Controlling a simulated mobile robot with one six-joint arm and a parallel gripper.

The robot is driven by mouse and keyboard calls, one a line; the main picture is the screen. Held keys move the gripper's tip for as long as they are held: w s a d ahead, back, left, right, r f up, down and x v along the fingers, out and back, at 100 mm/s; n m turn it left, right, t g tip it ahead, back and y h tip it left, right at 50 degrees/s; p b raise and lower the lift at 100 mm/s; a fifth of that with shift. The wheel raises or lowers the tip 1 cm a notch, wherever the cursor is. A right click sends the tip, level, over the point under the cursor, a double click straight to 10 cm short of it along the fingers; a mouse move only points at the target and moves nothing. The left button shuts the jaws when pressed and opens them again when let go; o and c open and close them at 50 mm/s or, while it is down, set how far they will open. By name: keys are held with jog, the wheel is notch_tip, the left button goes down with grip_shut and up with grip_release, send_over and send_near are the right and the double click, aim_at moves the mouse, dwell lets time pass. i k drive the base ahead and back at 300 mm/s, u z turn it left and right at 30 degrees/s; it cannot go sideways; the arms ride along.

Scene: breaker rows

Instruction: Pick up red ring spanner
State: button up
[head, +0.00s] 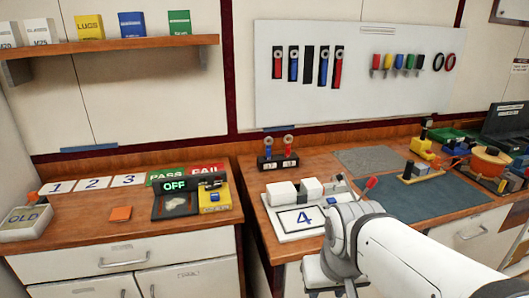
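Ring spanners hang in a row on the white wall board (285,105). A red ring spanner (278,66) is at the left end and another red one (338,70) at the right end. Blue spanners (294,66) hang between them, with an empty black outline in the middle. On the bench, a small dark stand (278,162) holds two upright tools with ring-like tops, a blue one (268,149) and a red one (289,147). My gripper's fingers are not visible.
A white tray with a card marked 4 (304,218) lies on the right bench close to my arm. A black device reading OFF (175,186) sits on the left bench. A gap separates the benches. Tools and an orange bowl (490,160) crowd the right.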

aim_at(288, 143)
jog(key=z, duration=0.15)
jog(key=i, duration=0.95)
jog(key=u, duration=0.05)
